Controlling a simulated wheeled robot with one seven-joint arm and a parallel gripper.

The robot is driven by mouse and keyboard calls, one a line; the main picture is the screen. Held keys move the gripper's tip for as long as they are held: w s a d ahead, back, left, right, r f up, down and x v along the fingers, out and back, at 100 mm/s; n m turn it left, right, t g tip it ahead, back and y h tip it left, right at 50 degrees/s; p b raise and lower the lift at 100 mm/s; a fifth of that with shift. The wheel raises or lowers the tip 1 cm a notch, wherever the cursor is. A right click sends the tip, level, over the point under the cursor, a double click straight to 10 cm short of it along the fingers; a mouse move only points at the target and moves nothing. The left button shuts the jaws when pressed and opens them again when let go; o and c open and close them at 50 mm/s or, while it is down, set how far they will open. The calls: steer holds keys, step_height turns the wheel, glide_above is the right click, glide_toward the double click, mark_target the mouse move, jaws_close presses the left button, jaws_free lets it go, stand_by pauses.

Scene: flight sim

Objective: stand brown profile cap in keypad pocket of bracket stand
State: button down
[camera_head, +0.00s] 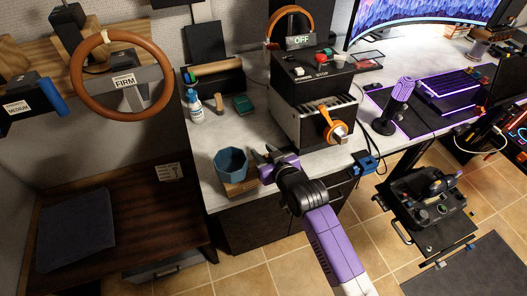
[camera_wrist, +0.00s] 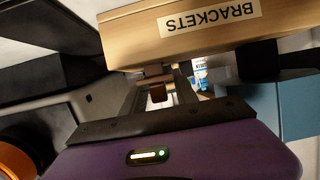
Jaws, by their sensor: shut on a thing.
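My gripper (camera_head: 264,160) is over the front edge of the grey desk, just right of the blue pot. In the wrist view its fingers run away from the purple hand, and a small brown piece (camera_wrist: 158,93), apparently the brown profile cap, shows between them. The gripper is shut on it. A wooden block labelled BRACKETS (camera_wrist: 135,40), seen upside down, lies close beyond the hand; I take it to be the bracket stand. It hides part of the fingertip area. I cannot make out the keypad pocket.
The blue pot (camera_head: 231,164) stands close left of my gripper. A black machine (camera_head: 314,115) with an orange clamp stands to the right on the desk (camera_head: 215,135).

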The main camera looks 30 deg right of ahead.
steer(key=shift+f+b, duration=0.45)
steer(key=shift+f, duration=0.2)
steer(key=c, duration=0.9)
jaws_free()
steer(key=shift+f, duration=0.1)
steer(key=shift+s, duration=0.15)
steer(key=v, duration=0.6)
steer(key=shift+s+r, duration=0.55)
steer(key=shift+s, duration=0.15)
